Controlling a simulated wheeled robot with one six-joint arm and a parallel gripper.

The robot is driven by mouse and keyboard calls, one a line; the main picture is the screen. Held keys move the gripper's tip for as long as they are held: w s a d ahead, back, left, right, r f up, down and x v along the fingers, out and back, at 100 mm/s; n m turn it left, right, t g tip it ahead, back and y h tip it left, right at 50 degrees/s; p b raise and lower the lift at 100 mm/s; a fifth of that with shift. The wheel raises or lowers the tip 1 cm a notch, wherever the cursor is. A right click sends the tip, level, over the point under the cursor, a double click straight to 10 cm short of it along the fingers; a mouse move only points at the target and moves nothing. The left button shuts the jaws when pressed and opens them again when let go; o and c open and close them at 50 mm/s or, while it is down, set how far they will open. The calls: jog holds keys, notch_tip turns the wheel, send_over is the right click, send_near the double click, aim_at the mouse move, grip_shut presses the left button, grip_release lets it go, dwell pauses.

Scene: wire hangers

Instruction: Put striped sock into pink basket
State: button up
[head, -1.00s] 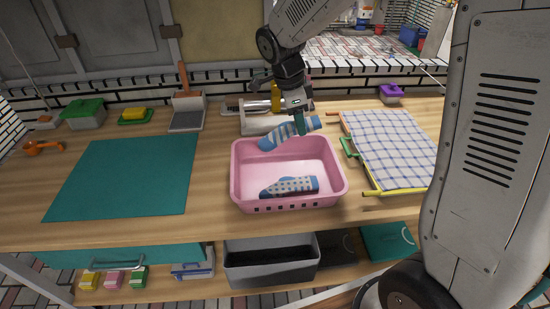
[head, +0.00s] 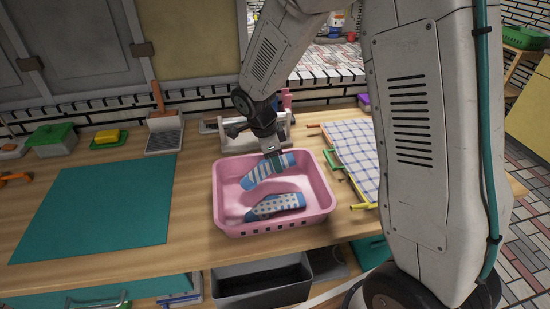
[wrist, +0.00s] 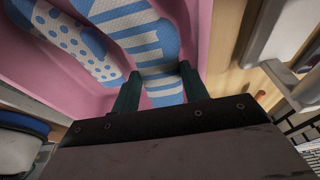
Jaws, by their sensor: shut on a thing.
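The pink basket (head: 228,222) stands on the wooden counter. A blue-and-white striped sock (head: 262,172) hangs from my gripper (head: 275,160) over the back part of the basket. The gripper is shut on the striped sock, and in the wrist view the sock (wrist: 150,45) runs between the two fingers (wrist: 158,88). Whether the striped sock touches the basket floor I cannot tell.
A teal mat (head: 95,210) lies on the left of the counter. A checked cloth (head: 352,150) on a rack is right of the basket, partly behind my arm. A white holder (head: 235,142) stands close behind the basket. A grey bin (head: 262,285) sits below the counter.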

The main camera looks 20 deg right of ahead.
jog(key=shift+f, duration=0.3)
jog(key=shift+f, duration=0.3)
jog(key=o, duration=0.7)
jog(key=shift+c, duration=0.2)
jog(key=shift+r, duration=0.15)
